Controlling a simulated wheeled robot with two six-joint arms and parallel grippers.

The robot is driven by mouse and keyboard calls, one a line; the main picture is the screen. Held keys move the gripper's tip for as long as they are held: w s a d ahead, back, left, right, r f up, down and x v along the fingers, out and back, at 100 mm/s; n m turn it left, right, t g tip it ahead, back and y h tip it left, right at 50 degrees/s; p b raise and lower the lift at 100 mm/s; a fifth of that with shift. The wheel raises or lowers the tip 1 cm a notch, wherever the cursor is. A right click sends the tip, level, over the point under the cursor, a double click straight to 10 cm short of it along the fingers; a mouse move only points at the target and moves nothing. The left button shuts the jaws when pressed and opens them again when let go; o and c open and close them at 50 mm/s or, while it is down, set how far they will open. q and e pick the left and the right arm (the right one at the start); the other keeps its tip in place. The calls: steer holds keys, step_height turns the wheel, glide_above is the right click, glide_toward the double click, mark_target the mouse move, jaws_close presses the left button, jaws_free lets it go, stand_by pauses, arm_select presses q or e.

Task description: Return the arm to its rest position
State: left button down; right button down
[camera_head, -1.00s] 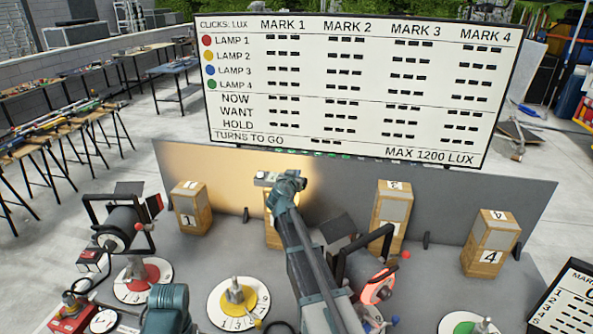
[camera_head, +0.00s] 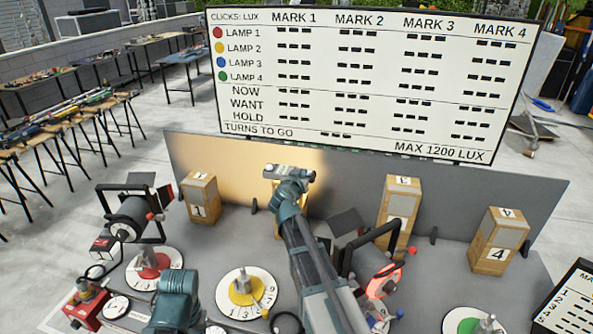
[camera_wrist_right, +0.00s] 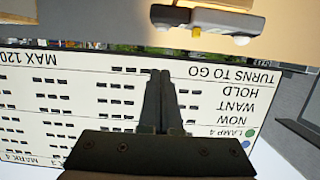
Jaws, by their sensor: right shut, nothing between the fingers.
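My right arm reaches up the middle of the head view, its teal wrist (camera_head: 288,192) in front of the second wooden block (camera_head: 273,220). My right gripper (camera_wrist_right: 160,76) shows in the right wrist view with its dark fingers together and nothing between them. A grey bar-shaped device (camera_head: 290,172) lies at the wrist's far end in the head view.
A grey panel (camera_head: 470,195) stands behind the numbered blocks. The large board (camera_head: 360,125) rises behind it. A black-framed lamp (camera_head: 133,215) is left of my right arm, another (camera_head: 372,262) close on its right. Dials with red, yellow (camera_head: 243,290) and green centres lie in front.

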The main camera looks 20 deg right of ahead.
steer(key=s+a+f+n+g+y+b, duration=0.65)
steer(key=s+a+f+g+b, duration=0.2)
steer(key=s+a+f, duration=1.45)
steer(key=s+a+f+n+g+y+b, duration=0.1)
steer(key=s+a+f+n+g, duration=0.2)
steer(key=s+a+n, duration=0.2)
steer(key=s+a, duration=0.3)
steer(key=s, duration=0.2)
steer(key=shift+s+a+f+g+y, duration=0.15)
steer(key=shift+s+f+g+y, duration=0.1)
steer(key=shift+f+g+y, duration=0.1)
